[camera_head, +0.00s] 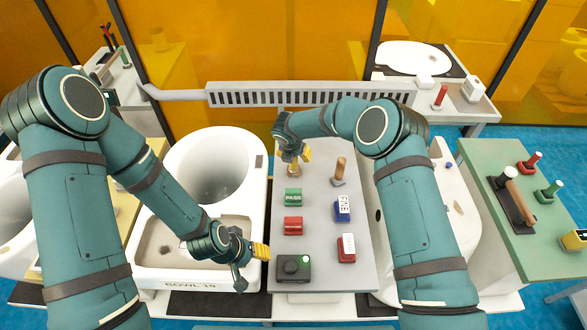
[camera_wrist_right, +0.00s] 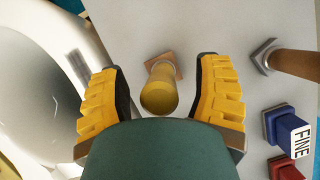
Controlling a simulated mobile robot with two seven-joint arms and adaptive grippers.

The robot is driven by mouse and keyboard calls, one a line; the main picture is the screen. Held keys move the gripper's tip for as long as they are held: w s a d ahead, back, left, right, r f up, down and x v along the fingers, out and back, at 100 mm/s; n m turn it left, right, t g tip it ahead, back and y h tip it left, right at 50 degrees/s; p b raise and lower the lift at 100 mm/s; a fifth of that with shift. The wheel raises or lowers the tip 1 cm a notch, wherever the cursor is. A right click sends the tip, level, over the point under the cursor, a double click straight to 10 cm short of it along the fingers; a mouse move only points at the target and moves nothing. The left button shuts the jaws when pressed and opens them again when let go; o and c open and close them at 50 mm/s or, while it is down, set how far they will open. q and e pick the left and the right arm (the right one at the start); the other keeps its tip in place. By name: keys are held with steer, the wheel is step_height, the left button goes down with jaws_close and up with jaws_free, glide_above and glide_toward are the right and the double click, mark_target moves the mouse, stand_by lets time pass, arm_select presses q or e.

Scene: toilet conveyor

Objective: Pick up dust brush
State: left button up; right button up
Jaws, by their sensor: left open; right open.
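A tool with a yellow-tan round handle and a brown base, likely the dust brush (camera_wrist_right: 159,95), stands upright on the grey table. In the head view it shows partly (camera_head: 293,171) below my right gripper (camera_head: 296,156). My right gripper is open, with its yellow fingers on either side of the handle in the wrist view; contact cannot be told. A second tool with a brown handle and grey metal base (camera_head: 339,170) stands just right of it. My left gripper (camera_head: 252,262) is open and empty near the front of the white toilet bowl.
The grey table (camera_head: 315,212) also bears a green PASS stamp (camera_head: 293,196), a red block (camera_head: 293,226), a blue FINE stamp (camera_head: 342,209), a red-and-white stamp (camera_head: 346,248) and a dark box with a green light (camera_head: 293,268). The toilet bowl (camera_head: 172,257) stands left.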

steer(key=shift+f, duration=0.1)
jaws_close()
stand_by(0.4)
